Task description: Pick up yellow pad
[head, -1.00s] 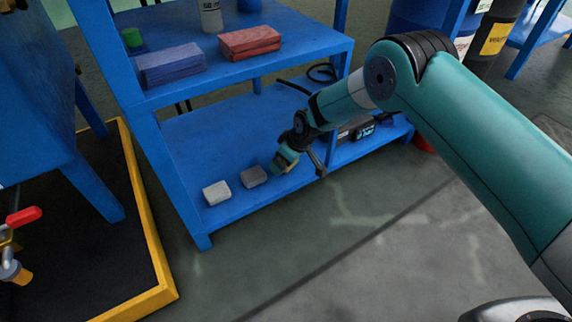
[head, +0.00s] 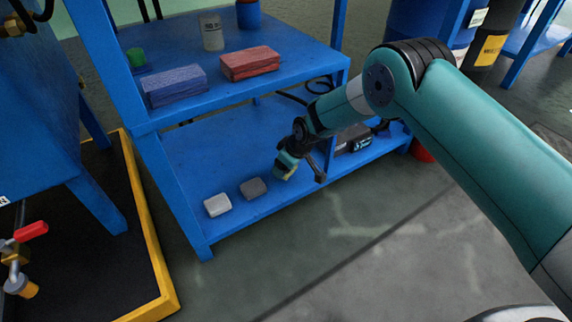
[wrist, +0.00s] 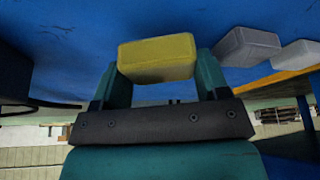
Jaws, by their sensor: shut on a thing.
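The yellow pad (wrist: 157,58) is a small block between the two fingers of my gripper (wrist: 162,72) in the wrist view. My gripper is shut on it. In the head view my gripper (head: 286,168) is at the lower shelf (head: 215,165) of the blue rack, and the pad (head: 281,173) shows only as a small yellowish patch at its tip. I cannot tell whether the pad touches the shelf.
A grey pad (head: 253,188) and a lighter pad (head: 217,204) lie on the lower shelf to the left of my gripper. Purple (head: 174,86) and red (head: 250,62) blocks lie on the upper shelf. A dark device (head: 360,140) sits behind my gripper.

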